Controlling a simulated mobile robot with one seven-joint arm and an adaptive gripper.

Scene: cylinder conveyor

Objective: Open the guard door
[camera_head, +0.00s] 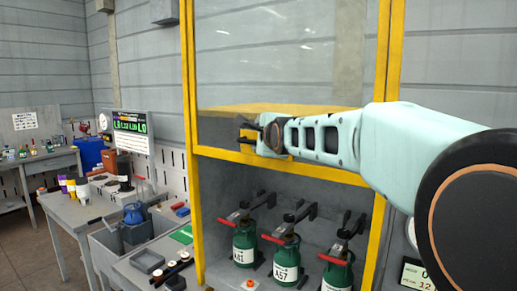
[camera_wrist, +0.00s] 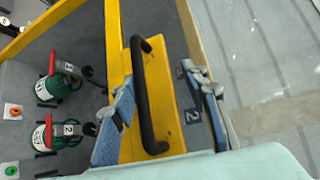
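The guard door is a clear panel (camera_head: 275,62) in a yellow frame, with its lower yellow bar (camera_head: 222,154) above several green cylinders. In the wrist view, a black bar handle (camera_wrist: 146,95) is fixed on a yellow part of the door (camera_wrist: 117,45). My gripper (camera_wrist: 160,85) is open, with one blue-padded finger on each side of the handle and a gap on the right side. The left finger is close to the handle; I cannot tell if it touches. In the head view, my gripper (camera_head: 262,133) is at the lower bar and mostly hides the handle.
Green cylinders with red levers, such as A41 (camera_head: 244,245) and A57 (camera_head: 286,262), stand below the door's lower bar. A workbench (camera_head: 75,213) with cups and tools stands at the left. A lit display board (camera_head: 131,127) is behind it. Floor shows between the benches.

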